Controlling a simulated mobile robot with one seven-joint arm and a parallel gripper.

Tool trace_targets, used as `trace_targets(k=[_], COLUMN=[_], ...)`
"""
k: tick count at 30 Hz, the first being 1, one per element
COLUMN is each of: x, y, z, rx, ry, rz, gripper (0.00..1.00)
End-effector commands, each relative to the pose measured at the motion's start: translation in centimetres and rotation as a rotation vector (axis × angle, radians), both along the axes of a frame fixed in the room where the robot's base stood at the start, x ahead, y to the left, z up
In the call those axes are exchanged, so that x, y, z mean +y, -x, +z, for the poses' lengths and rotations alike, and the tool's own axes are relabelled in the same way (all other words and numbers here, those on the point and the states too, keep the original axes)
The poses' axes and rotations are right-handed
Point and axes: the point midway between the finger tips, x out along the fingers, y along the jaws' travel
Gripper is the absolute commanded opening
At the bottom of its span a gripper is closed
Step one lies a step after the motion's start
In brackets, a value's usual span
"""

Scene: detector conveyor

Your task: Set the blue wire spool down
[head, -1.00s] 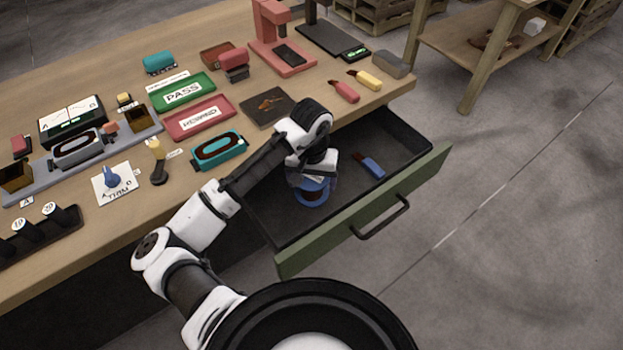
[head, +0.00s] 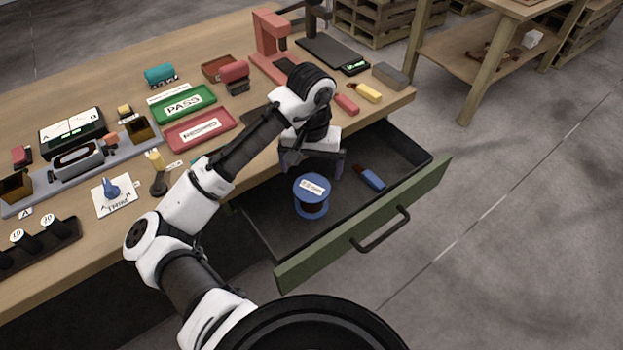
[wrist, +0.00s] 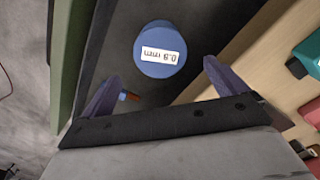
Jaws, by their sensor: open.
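The blue wire spool (head: 311,194) stands upright on the floor of the open drawer (head: 270,236), with a white label on its top flange. Dark wire shows between its flanges. In the wrist view the spool (wrist: 160,50) shows its labelled top, which reads 0.8 mm. My gripper (head: 312,170) is open and empty, just behind and above the spool in the head view. In the wrist view its two fingers (wrist: 162,78) are spread wide, and the spool lies beyond their tips, apart from them.
A blue marker-like item (head: 370,178) lies in the drawer, right of the spool. The drawer's green front (head: 365,230) with a dark handle stands pulled out. The workbench above holds a green PASS tray (head: 183,104), a red tray (head: 200,130) and other items.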

Motion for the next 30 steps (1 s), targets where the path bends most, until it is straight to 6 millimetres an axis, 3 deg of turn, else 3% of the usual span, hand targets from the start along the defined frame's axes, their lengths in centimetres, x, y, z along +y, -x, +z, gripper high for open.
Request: trace_targets(k=[5,14,17,19,20,22,25,28,30], x=[0.0,-0.1,-0.9,-2.2,-2.9,-4.5,-4.6,-1.4,2.4], y=[0.0,-0.1,-0.9,-2.5,-3.4,-6.0,-9.1,-9.9,-8.8], z=[1.7,2.0,2.9,4.7,5.9,10.4,19.3,28.8,34.8], rx=[-0.001,-0.004,-0.063,-0.172,-0.241,-0.456,-0.839,-1.242,-1.52], ry=[-0.001,0.004,0.048,0.128,0.175,0.309,0.493,0.602,0.625], rz=[-0.001,0.0,-0.008,-0.019,-0.025,-0.04,-0.043,-0.018,0.017], gripper=[0.97,0.97,0.97,0.97,0.97,0.97,0.97,0.97,0.97])
